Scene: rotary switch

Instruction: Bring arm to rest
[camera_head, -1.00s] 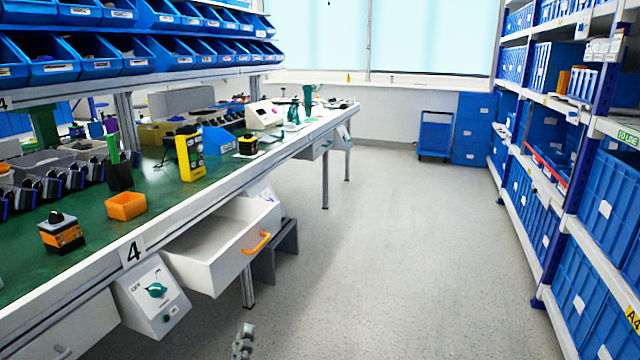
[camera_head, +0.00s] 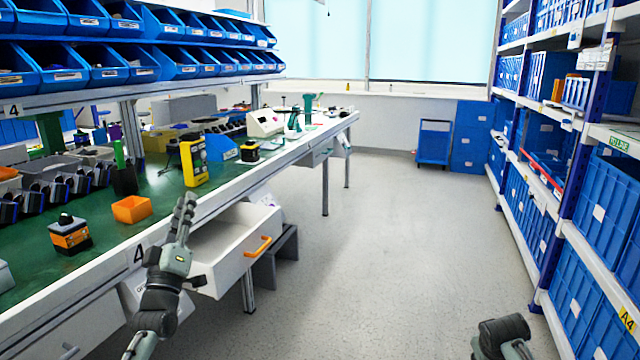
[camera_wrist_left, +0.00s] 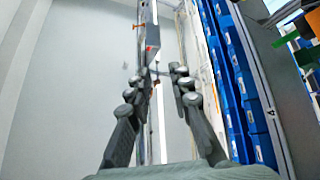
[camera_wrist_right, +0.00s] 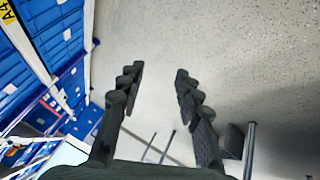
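My left arm reaches up in the head view, with its gripper (camera_head: 184,208) raised in front of the table edge and the open drawer. In the left wrist view the left gripper's fingers (camera_wrist_left: 164,78) stand apart with nothing between them. My right arm shows only in part at the bottom right of the head view. In the right wrist view the right gripper's fingers (camera_wrist_right: 157,75) are apart and empty above the grey floor. The switch box (camera_head: 130,292) under the table is mostly hidden behind my left arm; its knob cannot be seen.
A white drawer (camera_head: 232,262) with an orange handle (camera_head: 257,246) stands open beside the left arm. The green-topped workbench holds an orange bin (camera_head: 132,209) and a black-orange device (camera_head: 70,235). Blue crates (camera_head: 602,215) fill shelves at right. The aisle floor (camera_head: 375,260) is clear.

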